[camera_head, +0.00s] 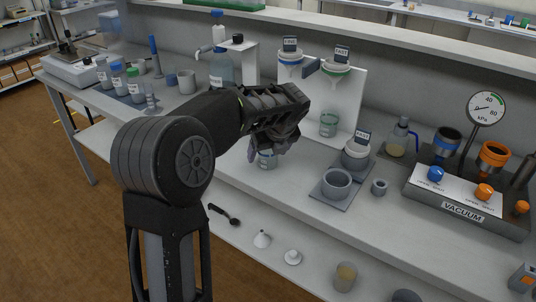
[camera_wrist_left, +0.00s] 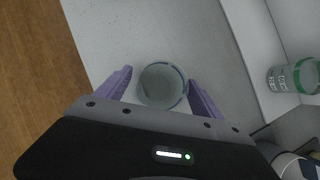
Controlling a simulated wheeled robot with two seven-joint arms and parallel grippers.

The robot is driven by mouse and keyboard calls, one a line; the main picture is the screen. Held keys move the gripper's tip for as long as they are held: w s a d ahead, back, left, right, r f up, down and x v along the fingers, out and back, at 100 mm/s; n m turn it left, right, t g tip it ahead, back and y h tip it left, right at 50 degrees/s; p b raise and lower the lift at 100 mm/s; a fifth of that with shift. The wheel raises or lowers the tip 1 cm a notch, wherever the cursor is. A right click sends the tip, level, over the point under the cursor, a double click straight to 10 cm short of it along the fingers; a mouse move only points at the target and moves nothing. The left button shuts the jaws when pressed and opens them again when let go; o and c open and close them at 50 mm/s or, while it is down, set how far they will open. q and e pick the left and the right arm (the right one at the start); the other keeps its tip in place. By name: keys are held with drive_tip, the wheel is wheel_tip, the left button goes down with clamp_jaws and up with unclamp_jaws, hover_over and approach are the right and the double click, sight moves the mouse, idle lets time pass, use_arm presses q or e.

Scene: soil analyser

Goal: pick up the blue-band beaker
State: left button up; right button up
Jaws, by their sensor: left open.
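The blue-band beaker (camera_head: 267,161) stands upright on the bench, partly hidden under my left gripper (camera_head: 268,147). In the left wrist view the beaker (camera_wrist_left: 162,86) is seen from above as a clear round cup with a bluish-grey rim. My left gripper (camera_wrist_left: 160,79) is open, with one purple finger on each side of the beaker. Small gaps show between the fingers and the beaker, and I cannot tell their height relative to the rim. My right gripper is not in view.
A green-band beaker (camera_head: 329,124) stands to the right, under the funnel stand (camera_head: 348,100); it also shows in the left wrist view (camera_wrist_left: 294,78). A grey bowl (camera_head: 337,184) and the vacuum unit (camera_head: 462,205) are further right.

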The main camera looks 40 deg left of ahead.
use_arm(q)
drive_tip(key=shift+c, duration=0.3)
drive_tip(key=c, duration=1.4)
drive_tip(key=shift+r, duration=0.15)
wheel_tip(320, 180, up, 10)
drive_tip(key=shift+f+p, duration=0.1)
drive_tip(key=shift+p, duration=0.7)
